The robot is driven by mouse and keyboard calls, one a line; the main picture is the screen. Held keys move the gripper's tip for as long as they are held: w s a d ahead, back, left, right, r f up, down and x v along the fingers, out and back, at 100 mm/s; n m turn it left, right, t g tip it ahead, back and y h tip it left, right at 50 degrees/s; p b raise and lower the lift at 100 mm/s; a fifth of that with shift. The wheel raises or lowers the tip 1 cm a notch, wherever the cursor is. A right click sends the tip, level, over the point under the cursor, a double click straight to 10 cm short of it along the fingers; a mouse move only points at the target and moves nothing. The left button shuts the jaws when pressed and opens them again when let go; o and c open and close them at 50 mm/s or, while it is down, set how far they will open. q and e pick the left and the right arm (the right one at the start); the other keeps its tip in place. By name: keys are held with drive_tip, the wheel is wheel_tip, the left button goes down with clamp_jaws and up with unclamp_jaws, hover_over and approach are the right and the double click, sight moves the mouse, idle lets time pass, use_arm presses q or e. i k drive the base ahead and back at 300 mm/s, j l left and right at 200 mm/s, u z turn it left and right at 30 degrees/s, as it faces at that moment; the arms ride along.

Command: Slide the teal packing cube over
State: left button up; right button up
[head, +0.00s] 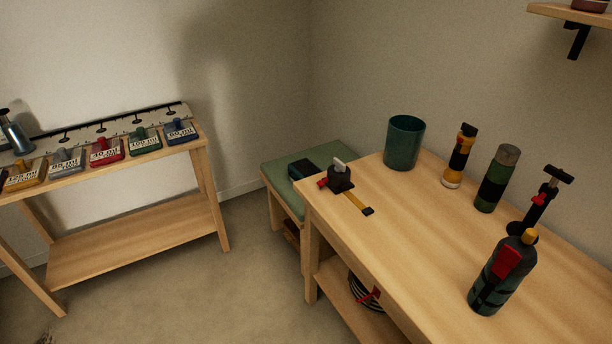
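I see no suitcase and nothing that I can clearly make out as a teal packing cube in the head view. A small dark box-like item with a bluish top (302,169) lies on the green-topped bench (280,160) in the corner; I cannot tell what it is. A teal open-topped cylinder (404,143) stands upright on the wooden table at the right. Neither my left nor my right gripper is in view.
The wooden table (400,215) also holds a dark tool with a yellow strap (341,180), an orange-black flashlight (459,157), a green canister (497,179) and a bottle (502,275). A wooden rack (130,240) with several labelled coloured blocks stands left. Floor (190,295) between is clear.

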sight(300, 170)
drive_tip(key=i+j, duration=0.2)
drive_tip(key=j, duration=0.15)
drive_tip(key=i+j+z, duration=0.1)
drive_tip(key=i+j, duration=0.3)
drive_tip(key=j, duration=0.25)
